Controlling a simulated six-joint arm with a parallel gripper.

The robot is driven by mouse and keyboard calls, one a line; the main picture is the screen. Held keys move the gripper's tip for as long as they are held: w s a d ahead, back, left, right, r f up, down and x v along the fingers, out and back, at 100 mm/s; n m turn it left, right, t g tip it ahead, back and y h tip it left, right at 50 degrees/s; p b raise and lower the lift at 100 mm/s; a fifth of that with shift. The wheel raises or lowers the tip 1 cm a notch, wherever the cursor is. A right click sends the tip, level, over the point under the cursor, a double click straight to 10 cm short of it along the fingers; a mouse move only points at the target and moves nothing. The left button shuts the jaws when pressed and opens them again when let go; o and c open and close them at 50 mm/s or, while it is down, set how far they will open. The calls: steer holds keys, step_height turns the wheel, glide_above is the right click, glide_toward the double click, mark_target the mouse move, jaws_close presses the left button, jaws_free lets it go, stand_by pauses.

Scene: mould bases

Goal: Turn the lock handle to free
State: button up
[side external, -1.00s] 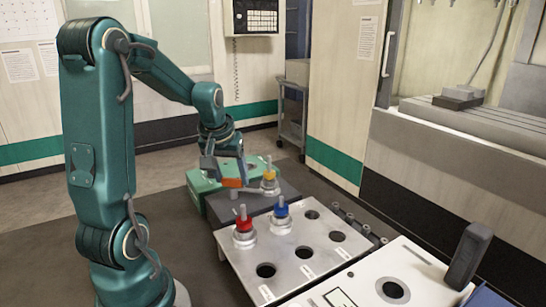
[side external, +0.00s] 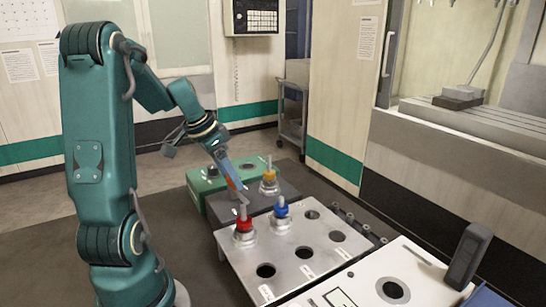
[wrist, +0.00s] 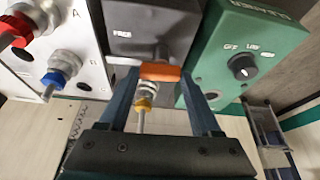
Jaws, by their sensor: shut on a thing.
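The orange lock handle (wrist: 160,72) is between the two fingers of my gripper (wrist: 160,78) in the wrist view. It lies in front of the dark grey block (wrist: 185,15), which bears the word FREE. My gripper (side external: 236,190) is shut on this handle and tilted, its wrist up and to the left in the side view. Only a sliver of the orange handle (side external: 231,183) shows there. A yellow-collared tool (side external: 269,174) stands upright on the dark grey block (side external: 285,185), right of my gripper. It also shows in the wrist view (wrist: 145,103).
A red-collared tool (side external: 244,224) and a blue-collared tool (side external: 281,208) stand in the metal rack (side external: 295,258) close to my gripper. The rack has several empty holes. A green box (side external: 200,187) with a dial (wrist: 242,68) stands beside the dark block.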

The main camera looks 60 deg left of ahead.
steer(key=shift+m, duration=0.4)
steer(key=o, duration=1.4)
steer(key=r, duration=0.6)
steer(key=s+r, duration=0.1)
steer(key=r, duration=0.2)
steer(key=shift+s+r, duration=0.1)
steer(key=shift+r, duration=0.25)
